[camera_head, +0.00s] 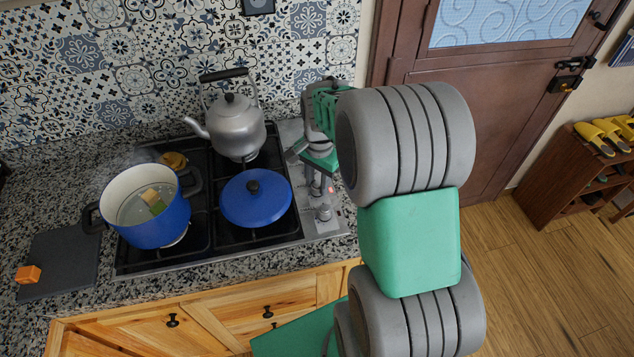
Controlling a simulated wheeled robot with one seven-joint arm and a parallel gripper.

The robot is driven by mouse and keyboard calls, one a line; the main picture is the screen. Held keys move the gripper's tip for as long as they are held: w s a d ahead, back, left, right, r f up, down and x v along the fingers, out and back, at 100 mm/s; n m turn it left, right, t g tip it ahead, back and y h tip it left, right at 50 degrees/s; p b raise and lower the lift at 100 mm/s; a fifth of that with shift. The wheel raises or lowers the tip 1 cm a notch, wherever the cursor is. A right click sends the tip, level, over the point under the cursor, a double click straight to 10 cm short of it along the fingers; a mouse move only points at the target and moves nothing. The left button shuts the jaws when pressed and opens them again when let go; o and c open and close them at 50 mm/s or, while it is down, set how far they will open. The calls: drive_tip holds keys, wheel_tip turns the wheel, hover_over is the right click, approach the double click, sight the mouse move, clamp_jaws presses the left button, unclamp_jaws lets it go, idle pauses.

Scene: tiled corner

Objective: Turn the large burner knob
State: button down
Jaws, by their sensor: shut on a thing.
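The stove's control strip (322,229) runs along the right side of the black hob, with small grey knobs on it. My gripper (316,184) points down at this strip from above, and its fingers are closed around a knob there. The held knob is mostly hidden by the fingers and the green wrist, so its angle cannot be told. Another knob (323,213) stands free nearer the front of the strip. A small red light shows beside the gripper. I cannot read any marks that tell which burner each knob serves.
A grey kettle (234,128) stands on the back burner, left of my gripper. A blue lid or covered pan (255,201) is in front of it. A steaming blue pot (160,227) sits at left.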

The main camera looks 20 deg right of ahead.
sight(318, 184)
drive_tip(key=shift+m, duration=0.6)
drive_tip(key=shift+r, duration=0.1)
drive_tip(key=c, duration=1)
unclamp_jaws()
drive_tip(key=shift+c, duration=0.2)
wheel_tip(318, 184, up, 8)
drive_tip(key=shift+s+f+b, duration=0.1)
drive_tip(key=shift+f+b, duration=0.05)
drive_tip(key=shift+b, duration=0.6)
